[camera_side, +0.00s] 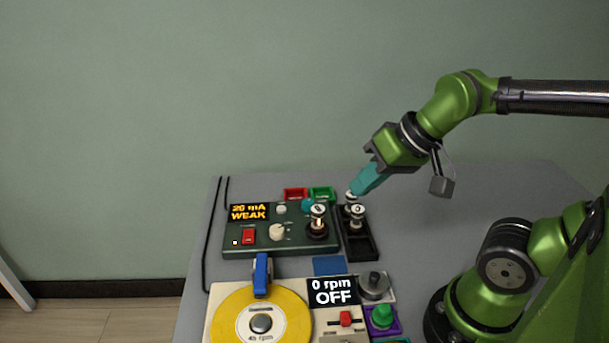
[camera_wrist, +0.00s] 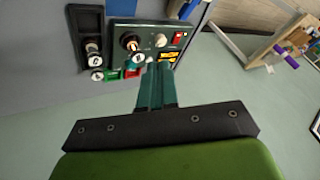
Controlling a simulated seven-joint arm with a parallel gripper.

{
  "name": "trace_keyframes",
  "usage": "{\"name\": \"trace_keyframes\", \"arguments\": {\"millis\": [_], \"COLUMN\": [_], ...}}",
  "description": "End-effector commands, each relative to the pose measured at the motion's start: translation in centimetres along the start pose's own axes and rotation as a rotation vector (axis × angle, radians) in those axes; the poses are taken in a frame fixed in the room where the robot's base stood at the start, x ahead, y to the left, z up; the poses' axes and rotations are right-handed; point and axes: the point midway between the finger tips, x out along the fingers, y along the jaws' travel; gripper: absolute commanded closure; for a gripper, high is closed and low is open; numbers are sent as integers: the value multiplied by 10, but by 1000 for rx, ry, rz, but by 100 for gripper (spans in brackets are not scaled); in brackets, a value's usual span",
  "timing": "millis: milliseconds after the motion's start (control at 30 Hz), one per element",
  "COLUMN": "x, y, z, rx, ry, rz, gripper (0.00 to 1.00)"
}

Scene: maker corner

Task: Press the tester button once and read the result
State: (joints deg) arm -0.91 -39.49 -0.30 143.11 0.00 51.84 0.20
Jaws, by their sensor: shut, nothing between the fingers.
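The tester (camera_side: 262,257) is a dark green box at the middle of the table; its upper part shows in the wrist view (camera_wrist: 149,27). Its lit orange display (camera_side: 249,212) appears to read "20 mA WEAK". A red rocker-like control (camera_side: 249,236), a cream knob (camera_side: 277,231) and a teal round part (camera_side: 308,205) are on or beside it; which is the button I cannot tell. A tube (camera_side: 318,215) stands in its socket. My gripper (camera_side: 354,191) is shut and empty, right of the tester, by the rack's far end; its teal fingers also show in the wrist view (camera_wrist: 160,68).
A black rack (camera_side: 361,247) with tubes (camera_side: 357,218) stands right of the tester. Red (camera_side: 295,194) and green (camera_side: 322,193) trays lie behind it. A yellow disc device (camera_side: 229,311) with a "0 rpm OFF" display (camera_side: 334,292) is in front.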

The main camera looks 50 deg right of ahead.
Motion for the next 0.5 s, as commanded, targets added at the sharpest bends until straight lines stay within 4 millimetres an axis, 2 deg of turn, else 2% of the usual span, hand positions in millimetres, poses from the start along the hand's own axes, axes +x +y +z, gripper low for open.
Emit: {"name": "trace_keyframes", "arguments": {"millis": [133, 500], "x": [-13, -13], "y": [-2, -1], "z": [-4, -5], "rx": [-7, -7], "ry": [57, 62], "rz": [-15, -15], "gripper": [100, 100]}}
